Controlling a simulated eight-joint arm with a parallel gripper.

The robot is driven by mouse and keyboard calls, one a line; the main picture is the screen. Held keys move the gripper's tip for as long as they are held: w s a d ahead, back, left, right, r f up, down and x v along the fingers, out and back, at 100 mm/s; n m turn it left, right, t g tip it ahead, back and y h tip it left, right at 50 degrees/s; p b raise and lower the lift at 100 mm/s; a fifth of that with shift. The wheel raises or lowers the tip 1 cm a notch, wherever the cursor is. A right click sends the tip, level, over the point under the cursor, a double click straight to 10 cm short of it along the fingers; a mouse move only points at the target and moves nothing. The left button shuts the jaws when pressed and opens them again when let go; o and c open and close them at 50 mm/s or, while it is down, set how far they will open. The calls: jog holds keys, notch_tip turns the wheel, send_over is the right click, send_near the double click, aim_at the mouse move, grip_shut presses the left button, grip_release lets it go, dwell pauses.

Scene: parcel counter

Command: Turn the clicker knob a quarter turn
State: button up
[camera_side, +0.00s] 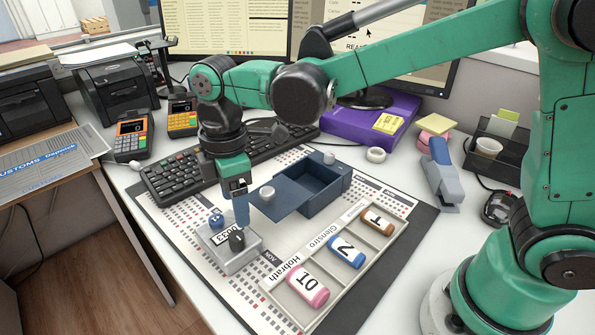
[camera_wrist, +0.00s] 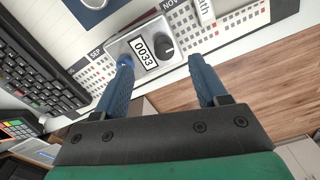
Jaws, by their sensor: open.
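The clicker (camera_side: 231,247) is a small grey box on the calendar mat, with a black knob (camera_side: 237,240), a counter window and a blue button (camera_side: 216,221). In the wrist view the black knob (camera_wrist: 163,47) sits right of the window, which reads 0033 (camera_wrist: 146,50); the blue button (camera_wrist: 125,61) is partly covered by a finger. My gripper (camera_wrist: 158,72) is open and empty, its two blue fingers apart. In the side view my gripper (camera_side: 241,215) hangs pointing down, close above the clicker. I see no contact with the knob.
A keyboard (camera_side: 185,175) is behind left. The mat's front left is clear.

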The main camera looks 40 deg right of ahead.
aim_at(236, 235)
jog(key=shift+a+f+n, duration=0.4)
jog(key=shift+a+f, duration=0.1)
jog(key=shift+f, duration=2.65)
grip_shut()
